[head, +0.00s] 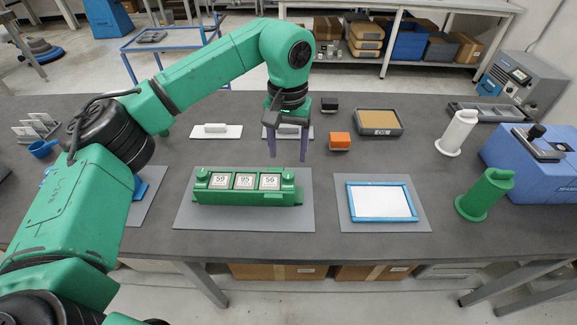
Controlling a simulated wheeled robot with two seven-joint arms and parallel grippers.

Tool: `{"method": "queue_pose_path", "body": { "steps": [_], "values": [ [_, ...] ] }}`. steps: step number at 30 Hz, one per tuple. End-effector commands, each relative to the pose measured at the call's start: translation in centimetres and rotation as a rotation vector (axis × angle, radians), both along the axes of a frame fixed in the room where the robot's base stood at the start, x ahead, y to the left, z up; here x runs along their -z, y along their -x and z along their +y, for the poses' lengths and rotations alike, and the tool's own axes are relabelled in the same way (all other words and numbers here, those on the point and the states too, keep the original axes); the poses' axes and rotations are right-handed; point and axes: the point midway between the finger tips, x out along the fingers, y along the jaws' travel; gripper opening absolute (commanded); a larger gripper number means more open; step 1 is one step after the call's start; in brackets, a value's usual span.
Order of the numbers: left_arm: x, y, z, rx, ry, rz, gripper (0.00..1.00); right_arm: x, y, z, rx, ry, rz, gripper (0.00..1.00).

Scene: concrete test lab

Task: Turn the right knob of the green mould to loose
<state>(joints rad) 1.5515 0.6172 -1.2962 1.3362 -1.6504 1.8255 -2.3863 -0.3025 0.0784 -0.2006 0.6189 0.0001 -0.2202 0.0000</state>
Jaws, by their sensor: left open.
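The green mould (246,196) is a long, low block on a grey mat (205,217) at the middle front of the table. Three white number labels sit along its top. Its right knob (289,174) is a small green piece at the right end of the top, and a similar left knob (202,173) is at the left end. I cannot tell how either knob is turned. My left gripper (287,158) points down above and behind the mould's right end. Its purple fingers are open, apart and empty. My right gripper is not in view.
A blue-framed white panel (381,202) lies on a mat to the right. A green cylinder (485,195), a white cylinder (457,133) and a blue machine (530,165) stand further right. An orange block (340,140) and a tray (378,121) lie behind.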

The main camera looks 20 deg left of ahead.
Motion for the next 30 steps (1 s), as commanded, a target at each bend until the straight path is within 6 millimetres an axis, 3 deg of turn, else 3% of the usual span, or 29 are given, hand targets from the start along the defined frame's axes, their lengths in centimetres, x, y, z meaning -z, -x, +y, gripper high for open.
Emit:
{"method": "queue_pose_path", "body": {
  "steps": [3, 7, 17, 18, 23, 30],
  "values": [
    [2.9, 0.1, 0.0, -0.001, 0.0, 0.004, 0.68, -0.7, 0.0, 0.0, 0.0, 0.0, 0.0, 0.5],
    [5.3, 0.1, 0.0, 0.0, 0.001, 0.002, 0.68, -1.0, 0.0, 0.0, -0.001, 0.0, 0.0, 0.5],
    [6.5, 0.0, -0.1, 0.0, 0.003, -0.002, 0.68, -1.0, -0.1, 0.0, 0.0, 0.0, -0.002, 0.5],
    [6.5, 0.0, -0.1, 0.0, 0.003, -0.002, 0.6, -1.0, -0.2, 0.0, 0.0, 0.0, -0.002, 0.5],
    [6.4, 0.0, -0.1, 0.0, 0.003, -0.001, 0.0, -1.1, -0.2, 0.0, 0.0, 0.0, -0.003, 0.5],
    [6.4, 0.0, -0.1, -0.007, 0.003, -0.001, 0.0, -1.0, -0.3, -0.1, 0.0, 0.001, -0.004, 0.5]
  ]
}}
